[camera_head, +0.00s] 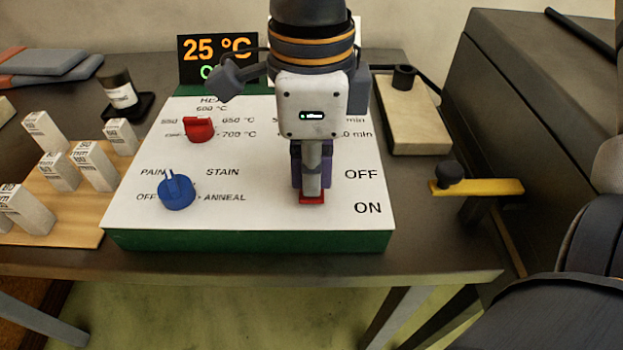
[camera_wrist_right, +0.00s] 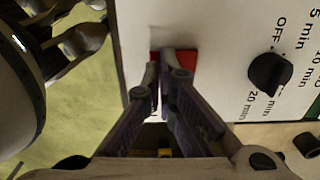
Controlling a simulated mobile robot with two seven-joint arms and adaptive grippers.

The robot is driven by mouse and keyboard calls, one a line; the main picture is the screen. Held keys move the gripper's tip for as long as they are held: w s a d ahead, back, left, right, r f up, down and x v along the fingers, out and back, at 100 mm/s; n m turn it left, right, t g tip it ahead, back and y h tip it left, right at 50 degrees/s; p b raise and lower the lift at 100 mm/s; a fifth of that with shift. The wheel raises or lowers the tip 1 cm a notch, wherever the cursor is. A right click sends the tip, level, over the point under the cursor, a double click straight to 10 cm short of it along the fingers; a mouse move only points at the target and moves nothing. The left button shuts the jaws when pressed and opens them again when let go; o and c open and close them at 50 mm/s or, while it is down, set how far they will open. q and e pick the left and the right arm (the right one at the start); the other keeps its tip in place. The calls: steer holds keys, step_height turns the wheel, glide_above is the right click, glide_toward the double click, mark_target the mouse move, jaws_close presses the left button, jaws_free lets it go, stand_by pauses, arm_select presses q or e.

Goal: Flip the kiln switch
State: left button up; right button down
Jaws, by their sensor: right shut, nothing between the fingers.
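The kiln control panel (camera_head: 250,222) is a white-topped box with a green front edge. Its red switch (camera_head: 312,198) lies by the OFF and ON labels, nearer the ON end. In the right wrist view, the red switch (camera_wrist_right: 185,62) shows behind and beside my fingertips. My right gripper (camera_head: 311,190) points down over the switch, shut with nothing between its fingers. The fingertips are at the switch; I cannot tell whether they touch it. The gripper hides part of the switch and the panel behind it. My left gripper is not in view.
A red knob (camera_head: 199,129) and a blue knob (camera_head: 176,192) stand left on the panel; a black knob (camera_wrist_right: 270,74) shows in the wrist view. A display (camera_head: 217,55) reads 25 °C. Pale labelled blocks (camera_head: 95,165) stand left. A yellow-handled dark box (camera_head: 545,110) stands right.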

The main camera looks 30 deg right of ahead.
steer(key=shift+f, duration=0.6)
steer(key=shift+r, duration=3.55)
